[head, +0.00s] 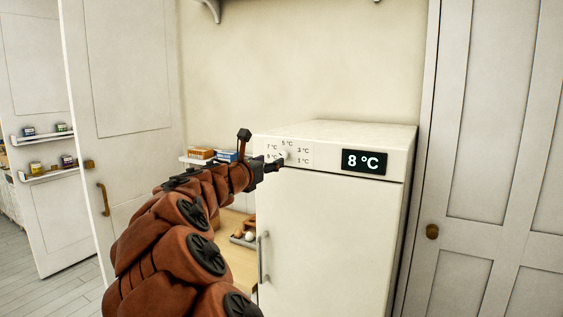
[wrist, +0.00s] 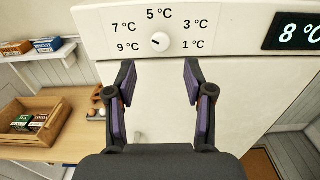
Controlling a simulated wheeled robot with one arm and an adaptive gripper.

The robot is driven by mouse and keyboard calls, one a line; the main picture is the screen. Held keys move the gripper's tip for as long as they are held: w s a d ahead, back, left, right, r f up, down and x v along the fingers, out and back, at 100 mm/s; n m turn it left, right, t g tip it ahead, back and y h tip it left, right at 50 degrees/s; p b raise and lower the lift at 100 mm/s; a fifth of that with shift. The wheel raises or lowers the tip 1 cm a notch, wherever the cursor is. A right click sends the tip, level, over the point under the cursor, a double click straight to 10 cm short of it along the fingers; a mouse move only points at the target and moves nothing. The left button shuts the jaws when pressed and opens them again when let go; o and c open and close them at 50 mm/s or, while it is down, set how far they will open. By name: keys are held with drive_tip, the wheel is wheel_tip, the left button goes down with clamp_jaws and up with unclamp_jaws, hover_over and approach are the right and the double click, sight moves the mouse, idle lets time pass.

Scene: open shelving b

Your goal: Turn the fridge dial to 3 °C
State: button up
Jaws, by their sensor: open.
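The fridge (head: 325,240) is white and stands against the wall, its door shut. Its dial (wrist: 159,42) is a small round white knob on the top panel, with 9, 7, 5, 3 and 1 °C printed around it. The display (head: 364,162) reads 8 °C. My gripper (wrist: 159,72) is open and empty, its fingertips just below the dial and apart from it in the wrist view. In the head view, my gripper partly covers the dial's panel.
A wooden counter (wrist: 72,125) left of the fridge holds a wooden crate (wrist: 30,120) and eggs. A small shelf (wrist: 30,55) above it bears boxes. The fridge handle (head: 264,257) sticks out below my gripper. A tall cupboard (head: 495,130) stands at the right.

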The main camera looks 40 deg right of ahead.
sight(282, 156)
drive_tip(key=shift+p+x, duration=0.85)
drive_tip(key=shift+x, duration=3)
clamp_jaws()
